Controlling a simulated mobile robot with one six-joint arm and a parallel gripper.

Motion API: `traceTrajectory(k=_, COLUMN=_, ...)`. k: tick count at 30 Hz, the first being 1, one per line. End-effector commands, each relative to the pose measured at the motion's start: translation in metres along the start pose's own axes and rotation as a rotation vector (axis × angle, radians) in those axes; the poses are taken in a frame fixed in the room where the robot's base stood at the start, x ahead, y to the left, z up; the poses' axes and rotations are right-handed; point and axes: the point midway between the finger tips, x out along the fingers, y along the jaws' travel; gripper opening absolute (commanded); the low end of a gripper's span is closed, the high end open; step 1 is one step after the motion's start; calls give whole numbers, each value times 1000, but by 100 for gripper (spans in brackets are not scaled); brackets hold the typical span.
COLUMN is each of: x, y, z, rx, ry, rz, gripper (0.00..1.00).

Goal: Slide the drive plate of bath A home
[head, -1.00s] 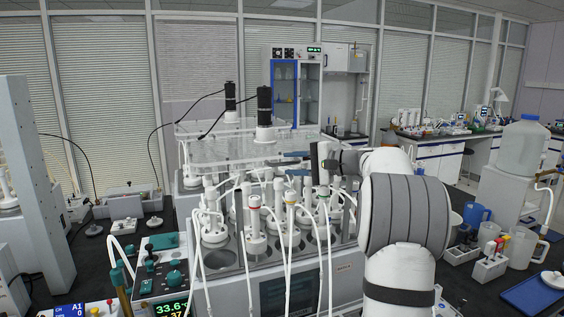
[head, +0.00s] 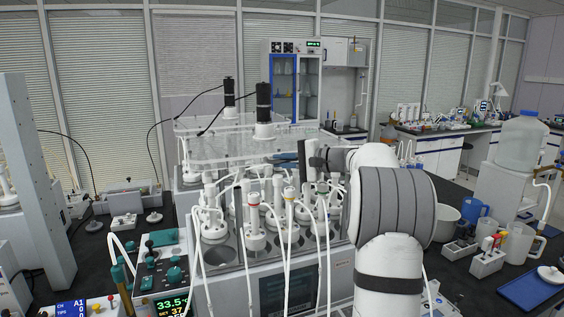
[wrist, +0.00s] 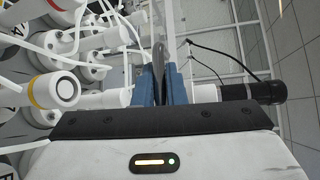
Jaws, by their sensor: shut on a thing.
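The drive plate (head: 225,154) of the near bath is a clear sheet with a black motor (head: 264,104) standing on it. It lies level above the back part of the bath (head: 340,270), behind the front row of vessels. My gripper (head: 285,158) is at the plate's right front edge. In the wrist view its blue fingers (wrist: 161,84) are shut on a thin dark grip piece, which looks like the plate's handle (wrist: 158,58). The clear plate (wrist: 215,45) and the motor (wrist: 252,93) show beyond the fingers. The plate's seating is hidden.
Several white-capped vessels with looping tubes (head: 255,220) stand close in front of and below my gripper. A second clear plate with a motor (head: 229,95) is behind. A control box (head: 165,270) stands at left; jugs (head: 520,240) and a rack (head: 488,258) stand at right.

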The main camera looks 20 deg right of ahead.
Motion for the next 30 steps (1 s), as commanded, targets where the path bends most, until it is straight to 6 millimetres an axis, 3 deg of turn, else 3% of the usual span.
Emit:
traceTrajectory(k=14, x=-3, y=3, z=3, rx=0, ry=-1, rz=1, gripper=0)
traceTrajectory(k=20, x=-26, y=15, z=26, rx=-3, ry=1, rz=1, gripper=0)
traceTrajectory(k=30, x=-80, y=30, z=80, rx=-2, ry=1, rz=2, gripper=0)
